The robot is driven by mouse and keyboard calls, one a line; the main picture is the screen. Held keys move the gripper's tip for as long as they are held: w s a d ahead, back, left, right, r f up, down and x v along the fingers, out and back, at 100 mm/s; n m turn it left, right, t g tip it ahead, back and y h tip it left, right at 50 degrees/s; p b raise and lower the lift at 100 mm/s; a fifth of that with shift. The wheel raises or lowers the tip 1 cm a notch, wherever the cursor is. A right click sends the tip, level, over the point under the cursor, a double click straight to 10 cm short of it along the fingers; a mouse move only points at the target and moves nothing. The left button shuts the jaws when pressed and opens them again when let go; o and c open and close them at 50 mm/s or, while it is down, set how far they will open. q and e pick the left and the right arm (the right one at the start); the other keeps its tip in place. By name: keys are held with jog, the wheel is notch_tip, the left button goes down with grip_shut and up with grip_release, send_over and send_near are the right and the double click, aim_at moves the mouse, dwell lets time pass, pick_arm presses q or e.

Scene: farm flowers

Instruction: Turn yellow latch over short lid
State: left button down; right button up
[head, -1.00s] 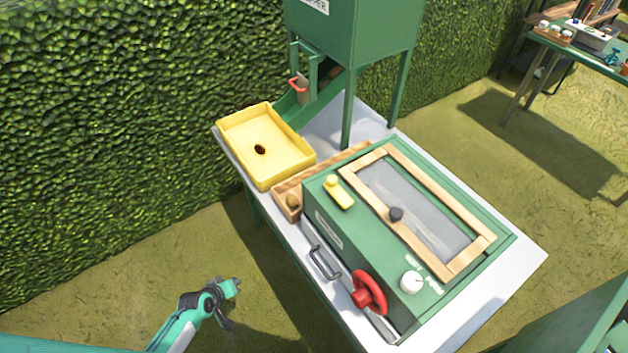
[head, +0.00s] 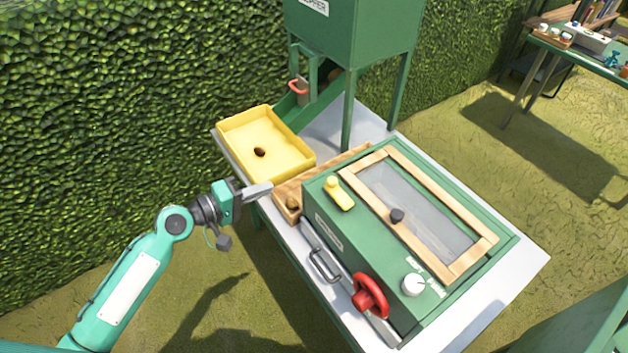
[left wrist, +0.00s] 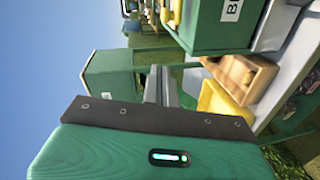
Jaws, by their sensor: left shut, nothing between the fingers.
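The yellow latch (head: 339,194) sits on top of the green box (head: 325,206), near its left end, beside the short end of the wood-framed lid (head: 397,231). Its round knob is at its upper left end, and its arm points down and right, lying apart from the frame. My left gripper (head: 268,188) is shut and empty, in the air left of the box, near the corner of the yellow tray. My right gripper is not in view.
A yellow tray (head: 268,146) with a dark round item and a wooden tray (head: 288,203) stand left of the box. The green hopper (head: 352,35) rises behind.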

aim_at(339, 194)
pick_arm(q)
jog(key=p+x, duration=0.2)
jog(key=x, duration=0.2)
jog(key=s+d+p+x, duration=0.1)
jog(key=p+x, duration=0.1)
jog(key=x, duration=0.2)
jog(key=s+p+x, duration=0.1)
jog(key=p+x, duration=0.1)
jog(key=x, duration=0.2)
jog(key=shift+w+d+f, duration=0.1)
jog(key=shift+d+f, duration=0.15)
jog(key=shift+d, duration=0.3)
jog(key=shift+f, duration=0.1)
